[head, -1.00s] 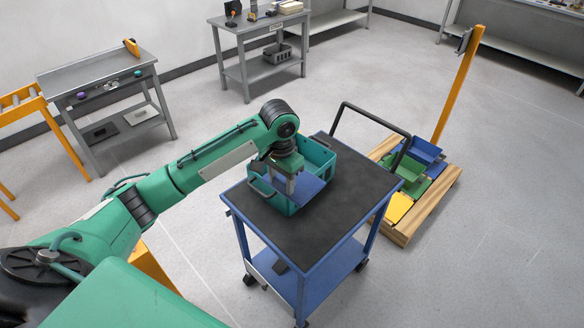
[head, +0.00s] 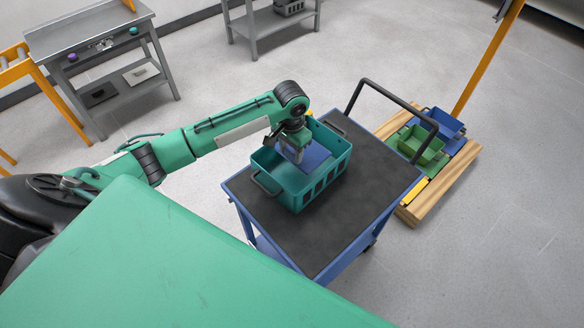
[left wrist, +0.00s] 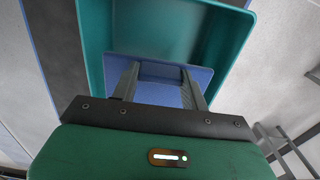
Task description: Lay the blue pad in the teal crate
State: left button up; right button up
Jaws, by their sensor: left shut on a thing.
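The teal crate (head: 329,182) stands on the black top of a blue cart, and it fills the upper middle of the left wrist view (left wrist: 103,35). My left gripper (head: 296,157) reaches down into the crate's open top. It is shut on the blue pad (head: 316,155), a flat square sheet inside the crate walls. In the left wrist view the pad (left wrist: 160,92) shows between and beyond the two fingers (left wrist: 159,78). I cannot tell whether the pad touches the crate floor. My right gripper is not in view.
The cart's black top (head: 375,185) is clear around the crate, with a black push handle (head: 385,84) at its far right. Beyond stands a wooden pallet (head: 440,185) with green (head: 421,145) and blue bins (head: 446,122). A grey workbench (head: 88,40) stands at far left.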

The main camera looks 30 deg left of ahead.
pick_arm(q)
notch_tip(320, 180, down, 11)
jog(key=shift+r+p, duration=0.2)
jog(key=shift+p, duration=0.45)
jog(key=shift+f, duration=0.15)
jog(key=o, duration=1)
notch_tip(320, 180, up, 12)
jog(key=shift+r+b, duration=0.25)
jog(key=shift+b, duration=0.6)
jog(key=shift+s+d+f, duration=0.1)
